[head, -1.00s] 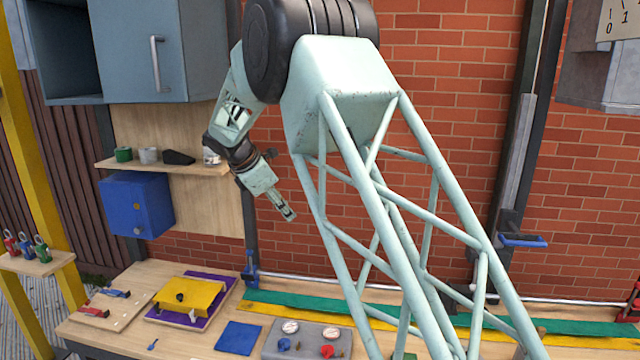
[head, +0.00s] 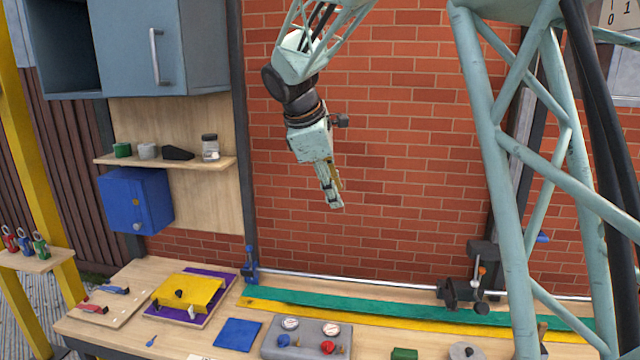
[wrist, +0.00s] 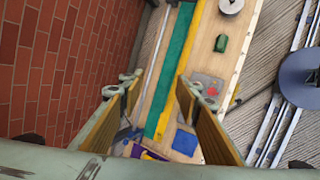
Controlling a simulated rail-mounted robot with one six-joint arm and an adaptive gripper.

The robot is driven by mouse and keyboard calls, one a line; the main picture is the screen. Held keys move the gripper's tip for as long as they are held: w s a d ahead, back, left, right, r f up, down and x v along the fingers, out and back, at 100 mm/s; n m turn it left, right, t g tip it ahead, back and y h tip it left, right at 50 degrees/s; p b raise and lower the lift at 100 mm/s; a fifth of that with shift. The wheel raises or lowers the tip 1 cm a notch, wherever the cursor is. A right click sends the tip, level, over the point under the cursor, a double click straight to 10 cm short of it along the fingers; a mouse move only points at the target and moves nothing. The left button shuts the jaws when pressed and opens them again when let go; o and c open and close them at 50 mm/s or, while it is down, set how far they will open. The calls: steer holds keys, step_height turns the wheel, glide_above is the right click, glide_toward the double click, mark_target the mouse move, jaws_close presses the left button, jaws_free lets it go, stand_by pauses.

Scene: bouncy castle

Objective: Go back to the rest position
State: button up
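My gripper (head: 333,196) hangs in the air in front of the red brick wall, high above the workbench (head: 225,310). It points downward, tilted slightly to the right. In the wrist view, the two yellowish finger pads of my gripper (wrist: 157,90) stand apart with nothing held between them, so it is open. The bench shows far below through the gap between the fingers.
A wooden shelf (head: 215,162) with a jar and small blocks is left of my gripper, above a blue box (head: 136,201). A grey-blue cabinet (head: 160,50) hangs above. The gauge panel (head: 306,341) lies below. Air around the gripper is clear.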

steer(key=s+d+r+m+b, duration=0.1)
steer(key=s+d+m, duration=0.3)
steer(key=s, duration=0.5)
steer(key=s+d+r+m+y+b, duration=0.1)
steer(key=s+d+r, duration=0.1)
steer(key=s+d, duration=0.45)
steer(key=s+d+r+m, duration=0.1)
steer(key=s+d+m, duration=0.2)
steer(key=s, duration=0.8)
steer(key=s+d+f+m+b, duration=0.1)
steer(key=s+f+m, duration=0.2)
steer(key=s, duration=0.6)
steer(key=s+d+f+m+y+b, duration=0.1)
steer(key=s+f+m, duration=0.2)
steer(key=s, duration=0.7)
steer(key=s+d+f+m+y+b, duration=0.1)
steer(key=s+f+m, duration=0.2)
steer(key=s, duration=0.6)
steer(key=shift+s+d+f+g, duration=0.2)
steer(key=shift+s+d+g, duration=0.1)
steer(key=shift+d, duration=0.05)
steer(key=shift+d, duration=0.1)
